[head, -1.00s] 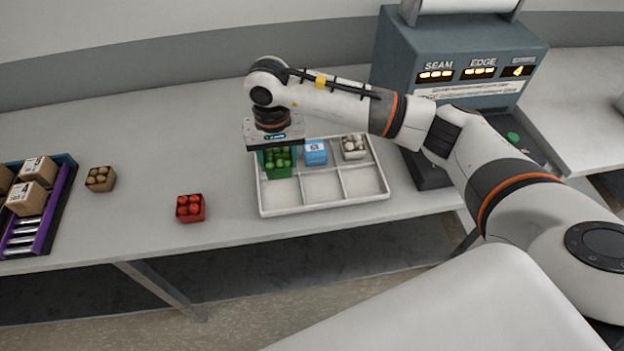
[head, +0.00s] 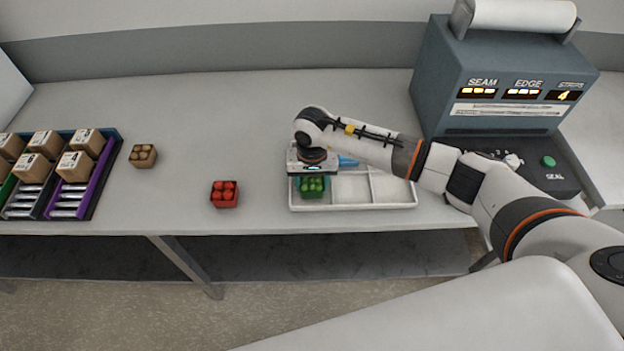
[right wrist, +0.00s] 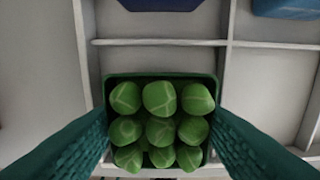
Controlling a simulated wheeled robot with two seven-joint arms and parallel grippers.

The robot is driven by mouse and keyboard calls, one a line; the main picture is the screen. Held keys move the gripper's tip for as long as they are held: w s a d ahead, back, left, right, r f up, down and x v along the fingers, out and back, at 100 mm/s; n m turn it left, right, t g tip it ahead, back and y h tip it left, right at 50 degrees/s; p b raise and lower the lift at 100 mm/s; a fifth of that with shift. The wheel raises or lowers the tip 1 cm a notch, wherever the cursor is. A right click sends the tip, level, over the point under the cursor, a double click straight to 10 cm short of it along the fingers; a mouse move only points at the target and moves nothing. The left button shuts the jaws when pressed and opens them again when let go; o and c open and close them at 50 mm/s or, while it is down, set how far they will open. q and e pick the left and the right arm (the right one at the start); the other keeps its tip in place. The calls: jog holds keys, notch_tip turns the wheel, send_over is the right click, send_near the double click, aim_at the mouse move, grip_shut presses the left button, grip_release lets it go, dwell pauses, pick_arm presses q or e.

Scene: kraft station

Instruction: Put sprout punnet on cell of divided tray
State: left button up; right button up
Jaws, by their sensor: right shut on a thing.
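The sprout punnet (head: 312,188) is a small dark green box of round green sprouts. My right gripper (head: 311,178) is shut on it from above. The white divided tray (head: 355,207) lies on the table under it. The punnet is at the tray's front left cell; its base is hidden, so I cannot tell whether it touches the floor. In the right wrist view the punnet (right wrist: 160,125) sits between the two green fingers, with cell walls (right wrist: 160,42) around it. My left gripper is out of view.
A blue pack (head: 347,161) shows behind my right arm in the tray. The front middle and right cells look empty. A red punnet (head: 224,194) and a brown punnet (head: 143,156) stand left. A crate (head: 96,195) of boxes is far left, a sealing machine (head: 480,80) right.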

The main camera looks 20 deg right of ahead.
aim_at(312, 180)
jog(key=shift+f, duration=0.2)
jog(key=o, duration=0.7)
jog(key=shift+r, duration=0.1)
jog(key=shift+r, duration=0.4)
notch_tip(312, 180, up, 12)
jog(key=b, duration=0.4)
jog(key=shift+f, duration=0.25)
